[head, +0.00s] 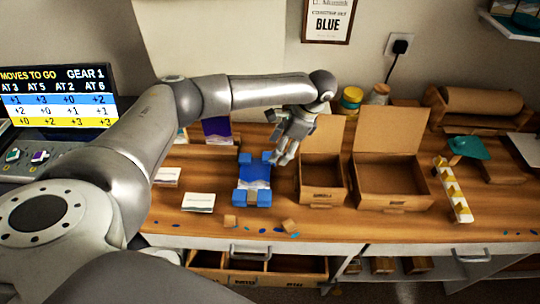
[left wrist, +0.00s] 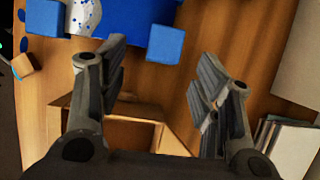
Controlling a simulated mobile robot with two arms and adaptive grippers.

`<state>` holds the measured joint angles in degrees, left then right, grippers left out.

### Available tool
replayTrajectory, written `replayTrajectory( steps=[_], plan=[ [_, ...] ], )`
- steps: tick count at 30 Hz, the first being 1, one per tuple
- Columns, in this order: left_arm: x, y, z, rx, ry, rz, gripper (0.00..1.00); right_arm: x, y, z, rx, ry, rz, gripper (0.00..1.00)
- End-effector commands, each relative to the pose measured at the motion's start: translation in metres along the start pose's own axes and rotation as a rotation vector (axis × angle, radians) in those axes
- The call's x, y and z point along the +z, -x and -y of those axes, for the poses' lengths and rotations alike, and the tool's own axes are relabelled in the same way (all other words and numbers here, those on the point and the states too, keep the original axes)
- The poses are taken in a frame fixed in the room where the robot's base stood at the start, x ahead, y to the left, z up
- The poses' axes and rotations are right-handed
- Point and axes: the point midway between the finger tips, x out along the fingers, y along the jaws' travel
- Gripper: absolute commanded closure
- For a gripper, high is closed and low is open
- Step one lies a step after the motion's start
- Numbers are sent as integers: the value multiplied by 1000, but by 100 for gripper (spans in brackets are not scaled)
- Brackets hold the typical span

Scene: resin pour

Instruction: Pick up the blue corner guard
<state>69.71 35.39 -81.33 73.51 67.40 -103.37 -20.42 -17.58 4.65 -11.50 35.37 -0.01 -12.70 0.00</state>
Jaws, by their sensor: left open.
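Blue corner guards sit as small blue blocks at the corners of a blue and white piece on the wooden table. In the head view one is at its far right corner (head: 266,158), one at its far left (head: 244,158), and others at the near corners. My left gripper (head: 283,159) points down just right of the far right guard. In the left wrist view, my open left gripper (left wrist: 162,62) has one blue guard (left wrist: 165,43) ahead of and between its fingertips, with nothing held. A second guard (left wrist: 45,18) lies farther left. My right gripper is not in view.
Two open cardboard boxes, a smaller (head: 321,196) and a larger (head: 391,200), stand right of the gripper. White card stacks (head: 198,202) lie left of the blue piece.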

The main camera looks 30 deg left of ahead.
Motion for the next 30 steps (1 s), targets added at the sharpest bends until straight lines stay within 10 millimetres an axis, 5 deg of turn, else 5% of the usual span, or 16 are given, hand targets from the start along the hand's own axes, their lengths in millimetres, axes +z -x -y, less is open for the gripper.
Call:
replayTrajectory(
  steps=[6, 15, 23, 30],
  plan=[
    [1, -30, 0, 2, 2, 2, 41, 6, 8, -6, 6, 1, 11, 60],
    [0, -35, 0, 0, 1, 1, 41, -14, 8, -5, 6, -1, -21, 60],
    [0, -35, 0, 0, 1, 1, 74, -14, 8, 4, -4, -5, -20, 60],
    [0, -35, 0, 0, 1, 1, 79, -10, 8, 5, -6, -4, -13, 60]
  ],
)
